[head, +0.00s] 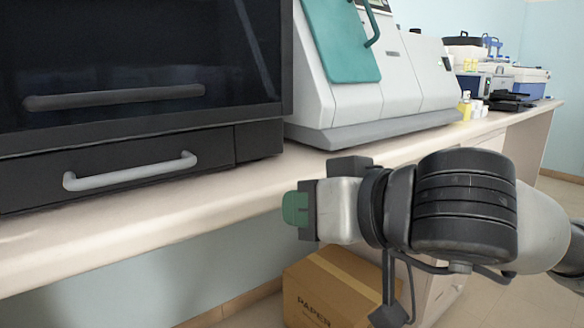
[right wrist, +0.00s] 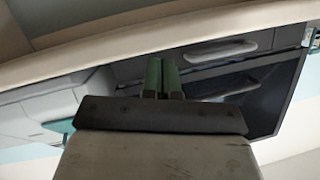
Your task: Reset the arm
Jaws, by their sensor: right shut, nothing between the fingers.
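My right gripper (head: 295,209) is in front of the bench edge, below the level of the bench top, with its green fingertips pointing left in the head view. In the right wrist view its two green fingers (right wrist: 162,78) are together and nothing is held between them. My right arm comes in from the right side of the head view. My left gripper is in neither view.
A pale bench (head: 225,188) carries a black cabinet (head: 130,120) with two grey handles and a white machine with a teal panel (head: 342,40). Bottles and boxes stand farther right. A cardboard box (head: 330,290) sits on the floor below my gripper.

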